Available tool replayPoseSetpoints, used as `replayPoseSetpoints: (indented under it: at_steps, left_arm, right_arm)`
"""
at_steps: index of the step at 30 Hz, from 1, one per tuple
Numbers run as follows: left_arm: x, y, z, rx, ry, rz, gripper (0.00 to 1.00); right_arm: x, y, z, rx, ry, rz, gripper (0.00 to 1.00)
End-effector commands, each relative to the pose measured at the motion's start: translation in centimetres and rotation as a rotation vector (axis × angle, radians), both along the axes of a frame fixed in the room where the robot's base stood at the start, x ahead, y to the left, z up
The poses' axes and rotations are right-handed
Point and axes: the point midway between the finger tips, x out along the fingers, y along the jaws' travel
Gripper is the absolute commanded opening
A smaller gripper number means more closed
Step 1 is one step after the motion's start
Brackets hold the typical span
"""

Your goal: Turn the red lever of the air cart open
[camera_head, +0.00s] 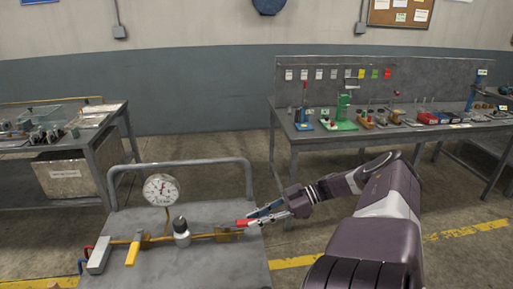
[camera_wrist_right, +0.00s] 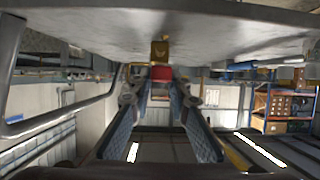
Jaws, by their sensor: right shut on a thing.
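The air cart (camera_head: 215,268) stands at the front with a grey top, a tube rail, a round white gauge (camera_head: 161,190) and a brass pipe line. The red lever (camera_head: 242,223) sits at the right end of that line, beside a brass valve (camera_head: 226,236). My right gripper (camera_head: 258,217) reaches in from the right and is shut on the red lever. In the right wrist view the red lever (camera_wrist_right: 161,73) shows between the fingertips, below the brass valve body (camera_wrist_right: 159,51). My left gripper is out of view.
A yellow lever (camera_head: 132,252) and a grey block with red and blue handles (camera_head: 99,254) are at the cart's left. The cart's rail (camera_head: 185,164) rises behind. Workbenches with tools stand at the back right (camera_head: 290,125) and left (camera_head: 98,135).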

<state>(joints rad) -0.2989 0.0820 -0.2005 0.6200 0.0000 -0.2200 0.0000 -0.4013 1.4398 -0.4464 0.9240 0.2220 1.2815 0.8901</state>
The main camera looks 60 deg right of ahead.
Motion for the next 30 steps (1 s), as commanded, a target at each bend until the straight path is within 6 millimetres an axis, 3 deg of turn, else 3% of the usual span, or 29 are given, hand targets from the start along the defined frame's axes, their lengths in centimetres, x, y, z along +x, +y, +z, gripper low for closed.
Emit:
replayPoseSetpoints:
  at_steps: [2, 3, 8, 19, 30]
  left_arm:
    - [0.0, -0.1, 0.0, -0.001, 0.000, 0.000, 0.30]
    - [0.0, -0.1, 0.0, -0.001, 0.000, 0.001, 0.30]
    - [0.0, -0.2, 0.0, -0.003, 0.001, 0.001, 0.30]
    - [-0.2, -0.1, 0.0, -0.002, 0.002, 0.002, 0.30]
    - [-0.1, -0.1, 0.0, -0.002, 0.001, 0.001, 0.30]
  right_arm:
    - [0.1, -0.1, 0.0, -0.004, -0.001, -0.002, 0.00]
    - [0.1, -0.1, 0.0, -0.004, -0.002, -0.002, 0.19]
    - [0.1, -0.1, 0.0, -0.004, -0.002, -0.002, 0.35]
    - [-0.6, -0.6, 0.2, -0.003, 0.002, -0.002, 0.35]
    - [-5.8, -5.0, 3.0, -0.006, 0.000, -0.005, 0.35]
